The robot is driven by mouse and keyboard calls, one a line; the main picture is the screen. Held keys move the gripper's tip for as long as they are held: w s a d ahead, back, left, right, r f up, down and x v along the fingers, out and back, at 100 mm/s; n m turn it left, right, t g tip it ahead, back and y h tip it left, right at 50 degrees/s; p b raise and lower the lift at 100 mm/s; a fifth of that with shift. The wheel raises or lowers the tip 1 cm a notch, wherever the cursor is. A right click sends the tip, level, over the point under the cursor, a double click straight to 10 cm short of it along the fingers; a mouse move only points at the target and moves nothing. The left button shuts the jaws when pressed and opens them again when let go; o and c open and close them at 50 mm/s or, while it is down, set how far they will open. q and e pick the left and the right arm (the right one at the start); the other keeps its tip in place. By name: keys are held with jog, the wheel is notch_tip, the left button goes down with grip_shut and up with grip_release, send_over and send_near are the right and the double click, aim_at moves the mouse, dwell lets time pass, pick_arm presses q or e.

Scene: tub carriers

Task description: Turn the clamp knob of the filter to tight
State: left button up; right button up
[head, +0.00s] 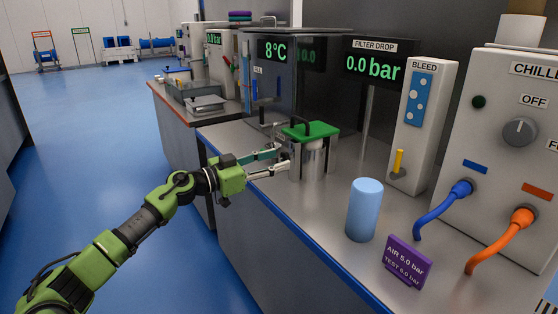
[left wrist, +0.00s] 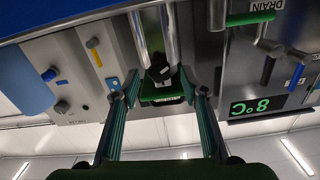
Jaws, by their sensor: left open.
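The filter (head: 311,165) is a steel housing under a green top plate (head: 308,130), standing on the counter near its front edge. In the left wrist view, which looks upside down, the filter's bright steel cylinders (left wrist: 172,35) and the green plate (left wrist: 162,92) show between the fingers. A small black part, apparently the clamp knob (left wrist: 159,72), sits between them; I cannot read its setting. In the head view I cannot make out the knob. My left gripper (head: 281,161) is open at the filter's front left side, its fingers either side of the knob in the wrist view, contact unclear.
A light blue cylinder (head: 364,210) and a purple air-pressure sign (head: 406,262) stand right of the filter. Behind are the bleed panel (head: 425,125), the filter drop display (head: 372,66) reading 0.0 bar, and the chiller (head: 510,110) with blue and orange hoses. Floor at left is free.

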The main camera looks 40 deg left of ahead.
pick_arm(q)
jog(key=shift+x, duration=1)
jog(key=c, duration=1.1)
